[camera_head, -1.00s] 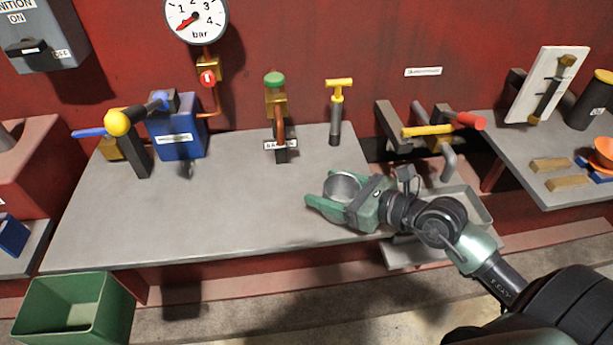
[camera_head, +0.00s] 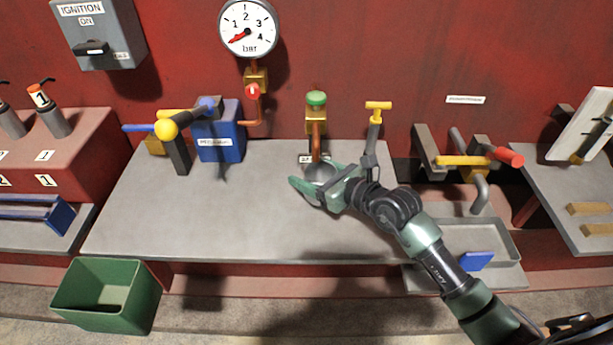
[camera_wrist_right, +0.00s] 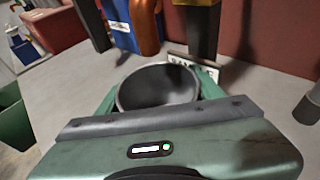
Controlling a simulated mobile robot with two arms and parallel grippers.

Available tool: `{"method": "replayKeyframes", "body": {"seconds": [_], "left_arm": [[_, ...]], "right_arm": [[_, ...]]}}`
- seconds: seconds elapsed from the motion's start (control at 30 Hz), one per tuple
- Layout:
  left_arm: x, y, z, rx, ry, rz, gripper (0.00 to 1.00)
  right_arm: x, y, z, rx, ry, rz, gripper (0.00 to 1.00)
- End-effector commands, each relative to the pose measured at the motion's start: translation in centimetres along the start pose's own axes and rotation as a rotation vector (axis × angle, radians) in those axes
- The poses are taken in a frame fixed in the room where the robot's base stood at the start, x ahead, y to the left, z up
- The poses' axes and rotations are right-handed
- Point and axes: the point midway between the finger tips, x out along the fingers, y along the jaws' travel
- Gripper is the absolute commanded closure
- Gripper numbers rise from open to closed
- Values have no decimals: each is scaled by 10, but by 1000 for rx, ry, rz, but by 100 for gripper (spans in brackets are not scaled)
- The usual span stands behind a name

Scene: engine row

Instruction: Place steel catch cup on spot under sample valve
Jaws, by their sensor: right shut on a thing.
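The steel catch cup (camera_head: 320,173) is a round, open, empty grey cup. It also shows in the right wrist view (camera_wrist_right: 158,88). My right gripper (camera_head: 316,186) is shut around it, with green fingers on both sides. The sample valve (camera_head: 316,112) has a green knob, a brass body and a copper spout (camera_wrist_right: 146,28). The spout's end is close by the cup's far rim; I cannot tell whether it is over the opening. The spot under the valve is hidden by cup and gripper. The cup's base is hidden, so contact with the bench is unclear. My left gripper is not in view.
The grey bench (camera_head: 200,225) is clear left of the cup. A yellow-handled post (camera_head: 375,130) stands just right of my gripper. A blue box (camera_head: 219,135) stands at the back left. A green bin (camera_head: 105,300) is below the bench's front left.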

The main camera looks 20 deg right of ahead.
Motion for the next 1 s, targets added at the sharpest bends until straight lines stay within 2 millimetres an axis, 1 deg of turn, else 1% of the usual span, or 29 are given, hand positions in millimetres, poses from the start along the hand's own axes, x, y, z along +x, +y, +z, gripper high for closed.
{"method": "replayKeyframes", "body": {"seconds": [0.2,0.23,0.3,0.4,0.8,0.83,0.87,0.9,1.0], "left_arm": [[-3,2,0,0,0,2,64],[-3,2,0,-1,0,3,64],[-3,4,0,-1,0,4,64],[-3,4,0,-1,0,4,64],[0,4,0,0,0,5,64],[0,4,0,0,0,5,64],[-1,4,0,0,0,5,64],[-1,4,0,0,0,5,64],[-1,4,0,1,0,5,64]], "right_arm": [[19,0,6,-1,0,0,84],[20,0,-4,0,5,0,84],[22,0,-15,-1,5,-1,84],[26,0,-26,-1,3,-1,84],[28,0,-32,-1,0,-1,84],[28,0,-33,-1,1,0,31],[27,0,-32,-1,1,0,23],[27,0,-32,-1,1,0,12],[27,0,-32,-1,1,-1,12]]}}
